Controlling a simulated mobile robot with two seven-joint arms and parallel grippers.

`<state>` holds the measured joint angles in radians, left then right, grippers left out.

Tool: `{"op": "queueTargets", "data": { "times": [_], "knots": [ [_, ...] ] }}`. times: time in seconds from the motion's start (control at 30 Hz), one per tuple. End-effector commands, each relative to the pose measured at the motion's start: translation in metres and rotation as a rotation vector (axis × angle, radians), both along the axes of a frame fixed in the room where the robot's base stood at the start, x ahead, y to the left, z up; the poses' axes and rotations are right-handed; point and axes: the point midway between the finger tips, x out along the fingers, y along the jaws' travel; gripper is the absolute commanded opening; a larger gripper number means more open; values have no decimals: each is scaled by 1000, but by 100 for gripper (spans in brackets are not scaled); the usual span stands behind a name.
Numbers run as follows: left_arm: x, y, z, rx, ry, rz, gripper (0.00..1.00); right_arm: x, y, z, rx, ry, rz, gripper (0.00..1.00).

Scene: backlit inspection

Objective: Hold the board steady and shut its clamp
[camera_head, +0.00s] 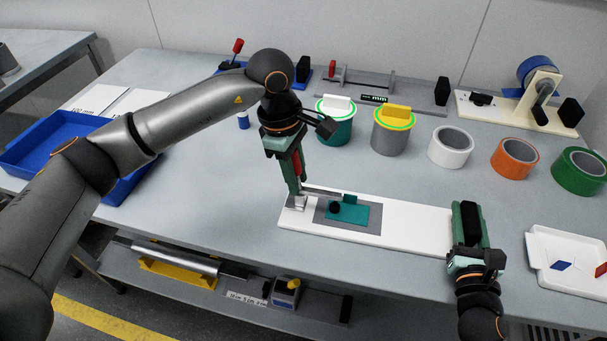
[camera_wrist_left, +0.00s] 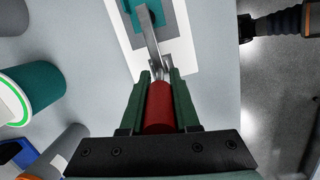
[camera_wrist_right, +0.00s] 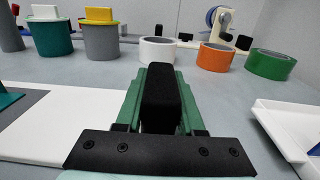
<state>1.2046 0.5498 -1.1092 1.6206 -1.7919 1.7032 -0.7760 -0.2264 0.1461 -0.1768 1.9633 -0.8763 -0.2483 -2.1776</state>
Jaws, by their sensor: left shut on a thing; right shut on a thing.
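The white board (camera_head: 415,230) lies flat on the table, with a grey plate (camera_head: 372,232) and a teal piece (camera_head: 352,214) on it. The metal clamp (camera_head: 297,202) stands at the board's left end; its bar reaches over the teal piece, with a black tip (camera_head: 334,207). I cannot tell if the tip presses down. My left gripper (camera_head: 295,185) is shut on the clamp's red handle (camera_wrist_left: 158,108), which stands roughly upright. My right gripper (camera_head: 467,212) is shut on a black block (camera_wrist_right: 160,95) at the board's right end.
Behind the board stand a teal can (camera_head: 335,131), a grey can (camera_head: 389,138) and white (camera_head: 450,147), orange (camera_head: 515,158) and green (camera_head: 578,171) tape rolls. A white tray (camera_head: 545,245) is at the right, a blue tray (camera_head: 50,140) at the left.

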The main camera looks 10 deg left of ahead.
Motion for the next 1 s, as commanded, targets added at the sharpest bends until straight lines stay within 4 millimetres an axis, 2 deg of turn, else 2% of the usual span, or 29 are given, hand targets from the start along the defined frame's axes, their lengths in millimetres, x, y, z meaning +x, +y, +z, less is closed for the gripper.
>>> {"op": "queueTargets", "data": {
  "times": [0.07,0.1,0.37,0.6,0.73,0.87,1.0],
  "knots": [
    [0,0,-1,2,-1,-3,0,-1,-1,-6,-4,13,-4,0],
    [0,0,-1,2,-1,-3,30,-1,-1,-6,-4,13,-4,0],
    [0,0,-1,0,0,-3,60,-1,-1,-6,-2,13,-3,0],
    [0,0,-1,-1,1,-2,60,-1,-1,-6,-1,13,-3,0],
    [0,1,7,-1,-1,-2,60,-1,-1,-6,-1,13,-3,0],
    [0,5,29,-1,-4,-2,60,-1,-1,-6,-1,13,-3,0],
    [0,10,60,-2,-5,-1,60,-1,-1,-6,-1,13,-3,0]
  ]
}}
